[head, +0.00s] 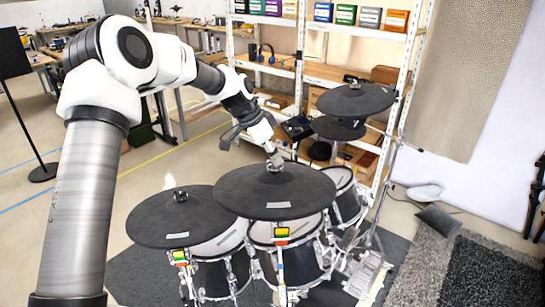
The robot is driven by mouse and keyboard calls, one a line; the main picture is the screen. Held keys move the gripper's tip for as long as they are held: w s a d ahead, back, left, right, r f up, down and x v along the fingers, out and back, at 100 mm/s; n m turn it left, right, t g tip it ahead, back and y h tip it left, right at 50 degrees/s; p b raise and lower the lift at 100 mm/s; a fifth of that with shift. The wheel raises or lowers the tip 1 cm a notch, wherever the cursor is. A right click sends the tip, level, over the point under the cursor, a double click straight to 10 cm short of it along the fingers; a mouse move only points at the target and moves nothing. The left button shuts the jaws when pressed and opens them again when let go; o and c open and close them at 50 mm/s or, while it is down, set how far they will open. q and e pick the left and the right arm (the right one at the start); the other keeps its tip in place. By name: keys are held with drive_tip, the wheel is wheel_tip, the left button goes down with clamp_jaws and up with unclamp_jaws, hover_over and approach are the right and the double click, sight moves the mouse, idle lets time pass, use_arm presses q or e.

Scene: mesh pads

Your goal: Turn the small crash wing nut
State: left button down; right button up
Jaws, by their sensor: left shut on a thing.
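My left gripper (273,157) comes down from the upper left onto the centre of the middle black cymbal pad (300,189). It is shut on the small wing nut (275,167) on top of that pad; the fingertips partly hide the nut. Another wing nut (180,195) stands free on the left black cymbal pad (155,222). My right gripper is not in view.
Drum pads with chrome stands (288,262) crowd below the cymbals. Two more black pads (355,98) are raised at the back right. White shelves (301,75) with boxes stand behind. Open floor lies to the left, a grey rug at right.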

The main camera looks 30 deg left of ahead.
use_arm(q)
drive_tip(key=shift+f+m, duration=0.15)
drive_tip(key=shift+m, duration=0.15)
drive_tip(key=c, duration=1.3)
unclamp_jaws()
drive_tip(key=shift+s+a, duration=0.1)
drive_tip(key=shift+o, duration=0.2)
drive_tip(key=shift+a+r, duration=0.15)
drive_tip(key=shift+r, duration=0.3)
drive_tip(key=v, duration=1.1)
drive_tip(key=shift+a, duration=0.3)
drive_tip(key=shift+s, duration=0.1)
drive_tip(key=shift+a, duration=0.1)
